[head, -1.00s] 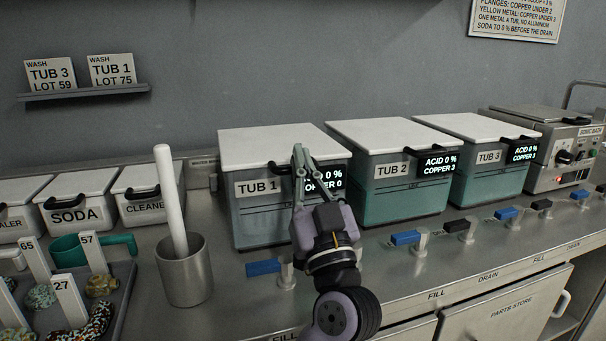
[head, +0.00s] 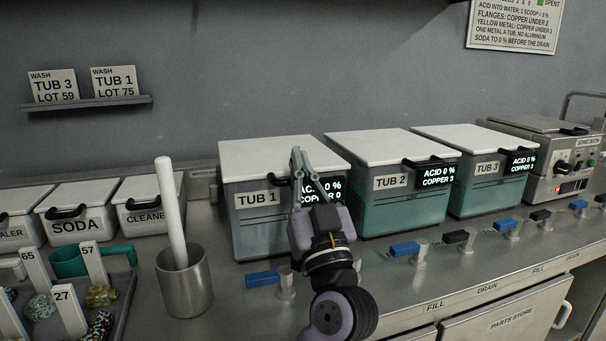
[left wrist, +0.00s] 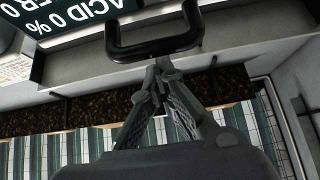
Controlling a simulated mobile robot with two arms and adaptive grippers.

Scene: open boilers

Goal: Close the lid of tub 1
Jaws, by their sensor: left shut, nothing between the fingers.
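Tub 1 (head: 256,232) stands left of the other tubs, with its white lid (head: 265,152) lying flat on top. Its display reads acid 0 % and copper 0, partly covered by my gripper. My left gripper (head: 297,151) is shut and empty, upright in front of the tub at the lid's front edge. In the left wrist view the black lid handle (left wrist: 154,47) is right at the closed fingertips (left wrist: 162,66). I cannot tell whether they touch it. My right gripper is out of view.
Tub 2 (head: 385,217) and tub 3 (head: 485,195) stand to the right, lids flat. A steel cup (head: 185,285) with a white rod stands at the left. Blue and black valve handles (head: 405,249) line the counter's front. The soda bin (head: 75,228) is further left.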

